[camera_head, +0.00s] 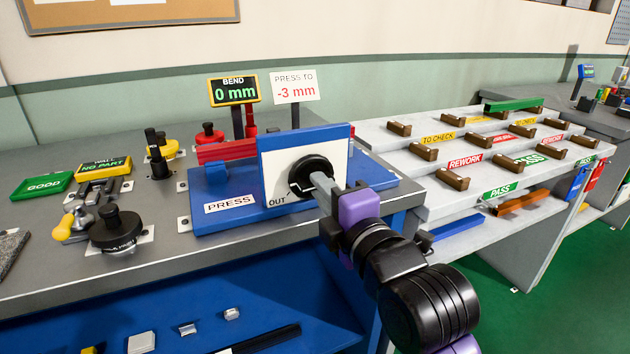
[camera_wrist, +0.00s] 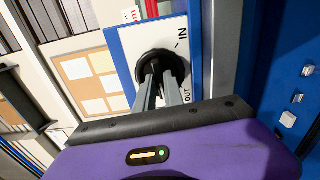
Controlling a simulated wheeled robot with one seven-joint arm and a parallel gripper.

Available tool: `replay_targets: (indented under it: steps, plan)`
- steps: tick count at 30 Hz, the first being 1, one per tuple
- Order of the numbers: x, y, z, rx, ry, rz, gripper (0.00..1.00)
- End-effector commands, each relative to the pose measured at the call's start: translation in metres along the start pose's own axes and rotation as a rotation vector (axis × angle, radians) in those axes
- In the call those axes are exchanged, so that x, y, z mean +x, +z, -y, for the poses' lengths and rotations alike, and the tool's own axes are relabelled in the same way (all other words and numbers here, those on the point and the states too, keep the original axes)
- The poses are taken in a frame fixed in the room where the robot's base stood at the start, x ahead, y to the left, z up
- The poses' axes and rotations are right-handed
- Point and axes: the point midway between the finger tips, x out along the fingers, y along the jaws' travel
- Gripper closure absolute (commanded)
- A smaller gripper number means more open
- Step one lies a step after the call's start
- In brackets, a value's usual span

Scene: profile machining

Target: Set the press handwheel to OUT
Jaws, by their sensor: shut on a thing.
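The press handwheel (camera_head: 303,172) is a black round wheel on the white panel (camera_head: 278,162) of the blue press (camera_head: 215,190). The word OUT shows at the panel's lower left in the head view. The fingers hide the hub, and I cannot tell which setting the wheel points to.
The bend display (camera_head: 234,91) reads 0 mm; a sign (camera_head: 294,87) beside it says PRESS TO -3 mm. A black knob (camera_head: 115,228) and a yellow-handled clamp (camera_head: 68,225) stand on the bench at left. A sorting rack (camera_head: 430,205) stands at right.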

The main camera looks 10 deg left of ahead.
Motion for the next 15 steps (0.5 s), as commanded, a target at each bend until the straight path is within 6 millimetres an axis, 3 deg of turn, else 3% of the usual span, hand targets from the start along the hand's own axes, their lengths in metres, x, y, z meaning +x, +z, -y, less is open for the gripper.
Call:
replay_targets:
  steps: [15]
  plan:
    - [-0.0001,0.0008,0.0030,-0.308,0.000,0.002,1.00]
